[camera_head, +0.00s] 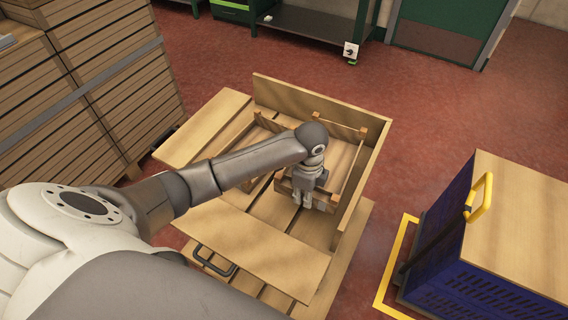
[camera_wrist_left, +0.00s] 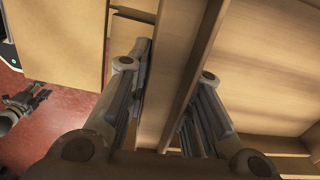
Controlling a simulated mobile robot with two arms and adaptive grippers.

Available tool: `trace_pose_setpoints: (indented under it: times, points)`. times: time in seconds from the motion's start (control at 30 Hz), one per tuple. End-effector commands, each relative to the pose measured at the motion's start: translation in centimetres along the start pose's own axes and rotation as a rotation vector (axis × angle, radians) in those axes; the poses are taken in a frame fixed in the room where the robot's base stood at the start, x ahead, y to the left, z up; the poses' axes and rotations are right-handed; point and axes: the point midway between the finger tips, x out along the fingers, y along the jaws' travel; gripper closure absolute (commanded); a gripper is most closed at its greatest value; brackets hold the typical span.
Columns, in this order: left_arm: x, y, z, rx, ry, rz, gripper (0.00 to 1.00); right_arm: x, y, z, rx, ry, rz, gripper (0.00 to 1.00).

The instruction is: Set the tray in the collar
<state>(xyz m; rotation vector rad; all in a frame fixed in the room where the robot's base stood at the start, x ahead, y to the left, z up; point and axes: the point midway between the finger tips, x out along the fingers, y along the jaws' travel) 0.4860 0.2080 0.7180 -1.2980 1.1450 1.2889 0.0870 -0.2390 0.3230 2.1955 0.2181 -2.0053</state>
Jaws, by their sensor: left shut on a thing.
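The wooden collar (camera_head: 378,165) stands on a pallet, with tall back and right walls. A wide board (camera_head: 255,252) lies along its front and another board (camera_head: 205,128) along its left. The slatted wooden tray (camera_head: 352,185) is inside the collar's outline; I cannot tell whether it rests on the bottom. My left gripper (camera_head: 322,203) is shut on the tray's near wall, which shows between its fingers (camera_wrist_left: 165,105) in the left wrist view. The gripper and arm hide part of the tray. What looks like my right gripper (camera_wrist_left: 38,98) shows small at the wrist view's left edge.
Stacked wooden crates (camera_head: 100,90) stand at the left. A blue crate with a wooden top (camera_head: 525,215) and yellow handle is at the right, beside yellow floor tape (camera_head: 397,262). A dark handle (camera_head: 213,261) is at the front. Red floor is clear behind the collar.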

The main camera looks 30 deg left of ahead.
Motion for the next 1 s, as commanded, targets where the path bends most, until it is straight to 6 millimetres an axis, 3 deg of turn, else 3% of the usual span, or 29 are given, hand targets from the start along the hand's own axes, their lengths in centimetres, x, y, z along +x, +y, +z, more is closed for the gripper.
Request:
trace_pose_setpoints:
  times: [0.17,0.4,0.67,0.8,1.0]
  points:
    - [0.9,-0.4,0.0,0.055,0.0,0.004,1.0,0.2,-0.2,0.0,0.0,0.001,-0.003,0.59]
    - [5.3,-0.3,0.0,0.061,0.0,0.005,1.0,0.6,-0.7,-0.1,0.002,0.002,-0.008,0.59]
    - [7.6,-0.3,0.0,0.06,0.0,0.004,1.0,0.8,-0.7,-0.1,0.002,0.002,-0.008,0.59]
    - [9.6,-0.2,0.1,0.059,0.0,0.005,1.0,1.1,-0.7,0.0,0.002,0.002,-0.008,0.59]
    - [10.3,-0.3,0.0,0.06,0.001,0.001,1.0,1.1,-0.6,0.0,0.002,0.001,-0.006,0.59]
